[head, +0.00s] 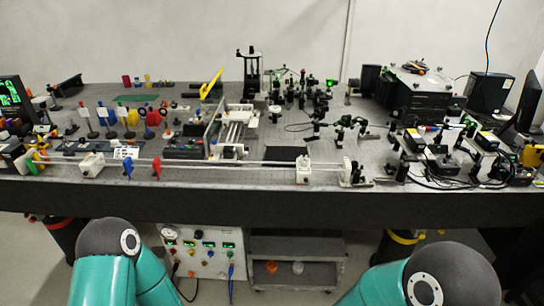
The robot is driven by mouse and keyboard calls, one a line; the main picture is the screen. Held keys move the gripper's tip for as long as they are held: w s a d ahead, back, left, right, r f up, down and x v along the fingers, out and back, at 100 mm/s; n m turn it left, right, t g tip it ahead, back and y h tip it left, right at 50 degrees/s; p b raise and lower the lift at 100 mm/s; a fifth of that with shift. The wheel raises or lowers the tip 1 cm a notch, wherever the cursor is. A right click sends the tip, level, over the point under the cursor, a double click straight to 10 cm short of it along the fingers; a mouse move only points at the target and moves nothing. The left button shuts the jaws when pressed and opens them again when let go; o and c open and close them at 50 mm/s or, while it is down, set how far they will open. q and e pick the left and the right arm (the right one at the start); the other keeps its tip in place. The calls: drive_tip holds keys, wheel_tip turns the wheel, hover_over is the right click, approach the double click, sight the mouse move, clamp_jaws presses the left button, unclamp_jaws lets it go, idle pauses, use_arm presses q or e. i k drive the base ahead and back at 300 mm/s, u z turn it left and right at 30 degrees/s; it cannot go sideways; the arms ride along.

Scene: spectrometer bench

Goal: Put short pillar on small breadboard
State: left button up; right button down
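A flat black rectangular plate (287,154) lies near the middle of the bench, behind a long rail; it may be the small breadboard, but I cannot tell for sure. Several short upright posts and coloured holders, such as a red one (153,118), stand on the left part of the bench. I cannot tell which thing is the short pillar at this size. Neither of my grippers is in view; only teal and dark links of my two arms show at the bottom, in front of the bench.
The grey perforated optical bench (350,98) is crowded. A long pale rail (225,163) with white carriages runs along the front. A yellow tilted part (211,84) rises behind. Dark instrument boxes (413,97) and cables fill the right. Below stand a control unit (203,249) and a grey cart (296,273).

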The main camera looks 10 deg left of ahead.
sight(294, 159)
drive_tip(key=u, duration=0.75)
drive_tip(key=i, duration=1)
drive_tip(key=u, duration=0.1)
